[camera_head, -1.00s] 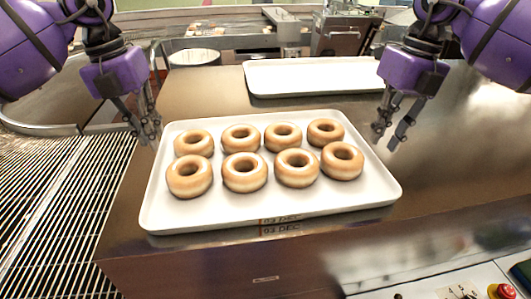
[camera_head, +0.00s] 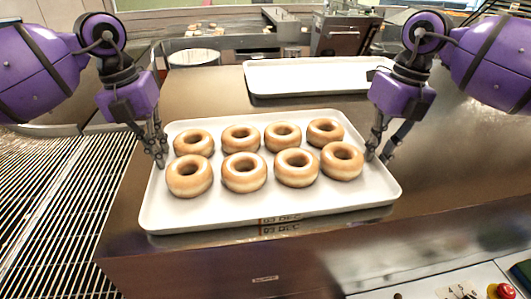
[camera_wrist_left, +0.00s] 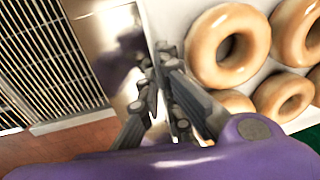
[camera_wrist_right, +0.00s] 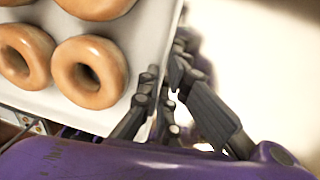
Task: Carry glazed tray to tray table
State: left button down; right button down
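A white tray (camera_head: 275,214) with several glazed donuts (camera_head: 243,172) lies on the near part of the brown metal table. My left gripper (camera_head: 158,155) is at the tray's left edge, its fingers pointing down and slightly apart; the left wrist view (camera_wrist_left: 156,65) shows them near the rim, partly hiding it. My right gripper (camera_head: 380,150) is at the tray's right edge with its fingers apart; in the right wrist view (camera_wrist_right: 165,75) one finger is on the tray side and one on the outer side. The tray rests flat. Contact with the rim cannot be told.
A second, empty white tray (camera_head: 310,77) lies farther back on the table (camera_head: 200,100). A slatted grating (camera_head: 60,200) is left of the table. A red button (camera_head: 504,290) and controls are at the lower right. The table's right side is clear.

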pick_arm(q)
jog(key=shift+r, duration=0.1)
pick_arm(e)
jog(key=shift+r, duration=0.1)
dwell(0.3)
